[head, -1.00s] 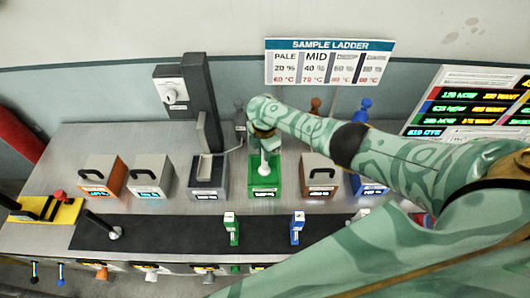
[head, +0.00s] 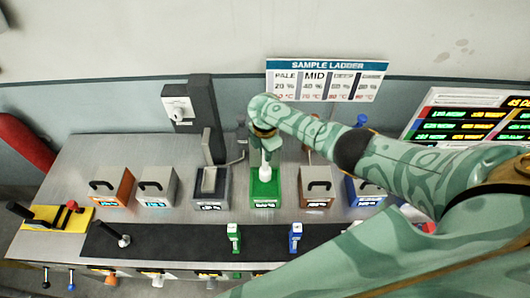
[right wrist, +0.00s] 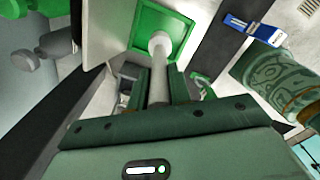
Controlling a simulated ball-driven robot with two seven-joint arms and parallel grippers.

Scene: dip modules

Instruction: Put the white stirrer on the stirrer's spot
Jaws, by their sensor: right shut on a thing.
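The white stirrer (head: 266,157) is a pale rod with a rounded end. It is held pointing down in my right gripper (head: 264,133), above the green box (head: 265,194). In the right wrist view, the stirrer's rod (right wrist: 158,75) runs between the fingers of my right gripper (right wrist: 158,88), and its knob end shows against the green box (right wrist: 178,22). I cannot tell whether the tip touches the box. No marked stirrer's spot can be made out clearly. My left gripper is not in view.
Orange (head: 112,188), grey (head: 157,187) and brown (head: 317,190) handled boxes line the bench beside the green one. Small green (head: 234,238) and blue (head: 296,237) modules stand on the black strip (head: 190,243). A dark post (head: 203,110) rises behind; a yellow block (head: 52,217) is left.

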